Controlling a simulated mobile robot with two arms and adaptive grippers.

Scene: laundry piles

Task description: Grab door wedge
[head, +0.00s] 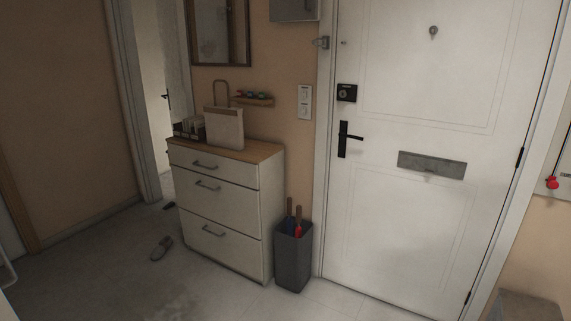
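A small dark object (169,206) lies on the floor at the foot of the open doorway, left of the dresser, in the head view. It may be the door wedge, but it is too small to tell. A grey, slipper-like object (161,248) lies on the floor nearer to me, in front of the dresser's left side. Neither of my grippers is in view.
A white dresser (220,211) with a wooden top stands against the wall, carrying a tote bag (224,128). A grey umbrella bin (293,258) stands between it and the closed white door (405,220). The floor (110,270) at front left is mostly clear.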

